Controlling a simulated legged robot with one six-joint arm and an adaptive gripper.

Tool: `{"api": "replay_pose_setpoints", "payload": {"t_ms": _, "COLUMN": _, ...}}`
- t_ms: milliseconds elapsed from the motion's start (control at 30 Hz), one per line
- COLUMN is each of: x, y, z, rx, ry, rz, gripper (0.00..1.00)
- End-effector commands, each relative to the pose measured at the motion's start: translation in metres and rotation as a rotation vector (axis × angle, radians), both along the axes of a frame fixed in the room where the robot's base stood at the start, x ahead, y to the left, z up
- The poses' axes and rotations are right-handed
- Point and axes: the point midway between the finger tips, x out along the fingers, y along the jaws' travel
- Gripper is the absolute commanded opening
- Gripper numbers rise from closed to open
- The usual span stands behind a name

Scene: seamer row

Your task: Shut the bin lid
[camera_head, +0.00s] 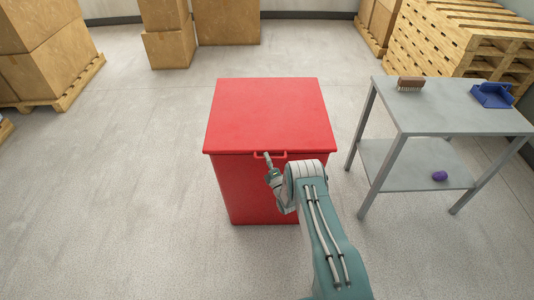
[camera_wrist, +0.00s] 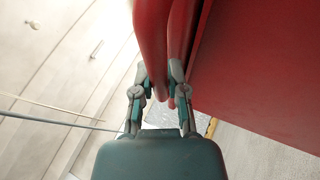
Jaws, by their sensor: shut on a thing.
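The red bin (camera_head: 255,190) stands on the floor in front of me. Its flat red lid (camera_head: 268,115) lies level across the top, and no clear gap shows between lid and bin. A red handle (camera_head: 270,154) is on the lid's near edge. My gripper (camera_head: 268,160) is at this handle. In the wrist view, my gripper (camera_wrist: 160,88) has its fingers closed around the red handle bar (camera_wrist: 182,45), beside the red bin wall (camera_wrist: 270,80). The far side of the lid's seam is hidden.
A grey table (camera_head: 450,115) stands to the right with a brush (camera_head: 411,84), a blue dustpan (camera_head: 492,95) and a purple object (camera_head: 439,176) on its lower shelf. Boxes (camera_head: 168,48) and wooden pallets (camera_head: 460,45) stand behind.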

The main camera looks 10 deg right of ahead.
Motion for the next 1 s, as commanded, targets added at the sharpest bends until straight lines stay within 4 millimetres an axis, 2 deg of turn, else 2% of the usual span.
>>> {"api": "replay_pose_setpoints", "payload": {"t_ms": 233, "x": -0.001, "y": 0.0, "z": -0.015, "rx": -0.003, "ry": -0.002, "rz": 0.0, "gripper": 0.0}}
{"api": "replay_pose_setpoints", "payload": {"t_ms": 633, "x": -0.002, "y": 0.0, "z": -0.019, "rx": -0.003, "ry": 0.005, "rz": -0.001, "gripper": 0.0}}
{"api": "replay_pose_setpoints", "payload": {"t_ms": 667, "x": -0.002, "y": 0.0, "z": -0.019, "rx": -0.003, "ry": 0.005, "rz": -0.001, "gripper": 0.32}}
{"api": "replay_pose_setpoints", "payload": {"t_ms": 1000, "x": -0.002, "y": 0.0, "z": -0.017, "rx": -0.003, "ry": 0.001, "rz": -0.001, "gripper": 0.34}}
